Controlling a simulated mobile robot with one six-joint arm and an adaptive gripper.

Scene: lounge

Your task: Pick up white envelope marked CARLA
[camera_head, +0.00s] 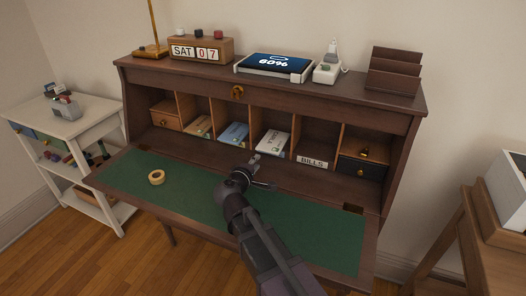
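A white envelope (273,142) stands tilted in an open compartment of the brown desk (264,98), left of the compartment labelled BILLS. Its small markings are not legible, so I cannot confirm the name CARLA. My gripper (256,165) is just in front of and below this compartment, over the desk's inner floor. It looks apart from the envelope, though contact cannot be ruled out. The fingers are small and dark here, so I cannot tell whether they are open or shut. My arm covers part of the writing surface.
Blue envelopes (235,132) and brown ones (201,126) fill compartments to the left, behind thin upright dividers. A BILLS label (312,161) marks the compartment to the right. A tape roll (157,177) lies on the green writing surface (203,196), which has free room at left.

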